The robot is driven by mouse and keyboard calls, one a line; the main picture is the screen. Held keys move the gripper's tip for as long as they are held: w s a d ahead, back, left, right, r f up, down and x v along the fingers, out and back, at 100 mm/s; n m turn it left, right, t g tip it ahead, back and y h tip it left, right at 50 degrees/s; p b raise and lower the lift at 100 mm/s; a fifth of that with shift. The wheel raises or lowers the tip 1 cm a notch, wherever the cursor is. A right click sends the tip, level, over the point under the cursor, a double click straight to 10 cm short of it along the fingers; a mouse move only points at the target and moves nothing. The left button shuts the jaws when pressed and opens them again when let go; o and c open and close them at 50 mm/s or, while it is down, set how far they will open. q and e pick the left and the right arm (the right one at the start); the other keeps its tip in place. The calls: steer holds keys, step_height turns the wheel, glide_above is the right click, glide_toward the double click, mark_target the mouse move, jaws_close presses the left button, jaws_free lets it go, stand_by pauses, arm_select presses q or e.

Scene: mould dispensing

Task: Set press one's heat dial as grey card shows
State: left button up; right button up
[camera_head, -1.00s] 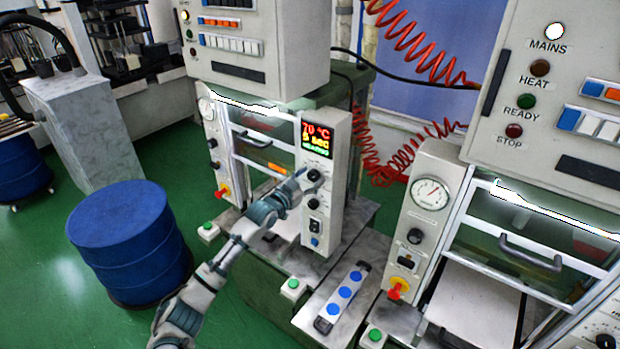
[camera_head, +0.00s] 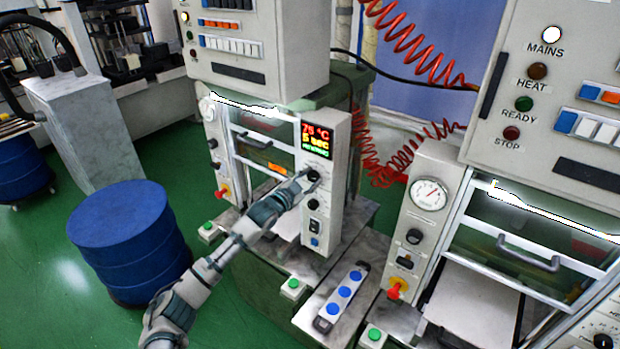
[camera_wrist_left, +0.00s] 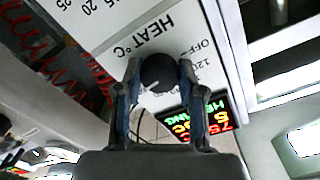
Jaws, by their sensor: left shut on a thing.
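My left gripper (camera_head: 306,181) is at the side panel of the left press (camera_head: 322,226), shut on the upper black dial (camera_head: 313,175). In the left wrist view, the fingers of the left gripper (camera_wrist_left: 159,82) close around the dial (camera_wrist_left: 158,72) from both sides. The panel face there reads "HEAT °C", with some scale numbers and "OFF" visible; the fingers hide part of the scale. The display (camera_head: 316,139) above the dial shows 75 °C in red and 5 sec in yellow, with a green line below. I cannot make out a grey card. My right gripper is not in view.
Another black knob (camera_head: 313,204) sits just below the held dial. A second press with a gauge (camera_head: 429,194) stands at the right. A blue drum (camera_head: 130,240) stands left of my left arm. A box with blue buttons (camera_head: 344,291) lies on the bench in front.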

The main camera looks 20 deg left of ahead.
arm_select(q)
steer(key=shift+r+m+p, duration=0.15)
steer(key=shift+m+p, duration=0.3)
steer(key=shift+m, duration=0.65)
steer(key=o, duration=1.1)
steer(key=shift+o, duration=0.2)
steer(key=v, duration=1.2)
steer(key=shift+f, duration=0.2)
steer(key=shift+w, duration=0.15)
